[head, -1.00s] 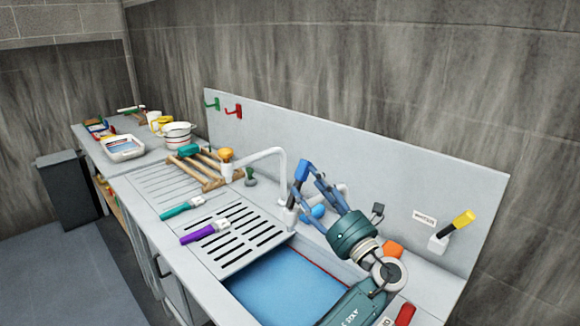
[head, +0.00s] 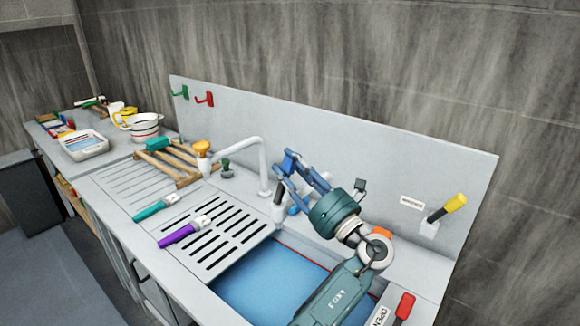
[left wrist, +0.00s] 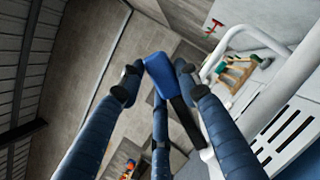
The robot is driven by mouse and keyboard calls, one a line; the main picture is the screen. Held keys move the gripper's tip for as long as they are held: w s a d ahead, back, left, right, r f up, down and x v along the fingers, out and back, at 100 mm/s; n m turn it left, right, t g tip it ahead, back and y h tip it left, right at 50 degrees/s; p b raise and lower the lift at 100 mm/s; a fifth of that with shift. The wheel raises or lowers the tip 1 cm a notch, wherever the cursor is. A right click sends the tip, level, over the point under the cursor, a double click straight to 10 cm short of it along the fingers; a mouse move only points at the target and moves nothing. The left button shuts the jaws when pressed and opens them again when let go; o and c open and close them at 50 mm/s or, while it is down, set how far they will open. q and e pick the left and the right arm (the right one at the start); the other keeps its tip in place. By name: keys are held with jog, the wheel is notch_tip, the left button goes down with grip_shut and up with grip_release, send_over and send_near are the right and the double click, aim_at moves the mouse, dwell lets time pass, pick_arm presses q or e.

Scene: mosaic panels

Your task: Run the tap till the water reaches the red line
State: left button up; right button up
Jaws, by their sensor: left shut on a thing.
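The sink basin (head: 222,283) holds blue water (head: 262,288). A red line (head: 312,258) shows along its back wall, just above the water; my arm hides part of the basin. The pale tap (head: 264,165) has a bent spout reaching left; I see no clear stream from it. My left gripper (head: 290,170) is shut on a lever with a blue grip and black stem beside the tap. In the left wrist view the blue grip (left wrist: 160,75) sits between the fingers (left wrist: 157,78). My right gripper is not in view.
A slotted drainer (head: 225,238) with a purple-handled tool (head: 183,234) lies left of the basin. A yellow-handled lever (head: 447,208) is on the back panel. A red-handled lever (head: 404,305) marked OPEN is at front right.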

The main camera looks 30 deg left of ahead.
pick_arm(q)
jog(key=c, duration=0.4)
grip_shut()
jog(key=s+n+g+b, duration=0.1)
jog(key=n, duration=0.1)
jog(key=s+n+g+y+b, duration=0.1)
jog(key=n+b, duration=0.1)
jog(key=shift+s+a+n, duration=0.15)
jog(key=shift+n, duration=0.15)
jog(key=shift+s+r+n+b, duration=0.2)
jog(key=shift+s+n+b, duration=0.1)
jog(key=shift+n, duration=0.2)
jog(key=shift+r+g, duration=0.2)
jog(key=shift+g, duration=0.2)
jog(key=o, duration=1.3)
grip_release()
jog(key=shift+a, duration=0.1)
jog(key=shift+f, duration=0.1)
jog(key=v, duration=0.7)
jog(key=shift+d+f, duration=0.15)
jog(key=shift+d, duration=0.05)
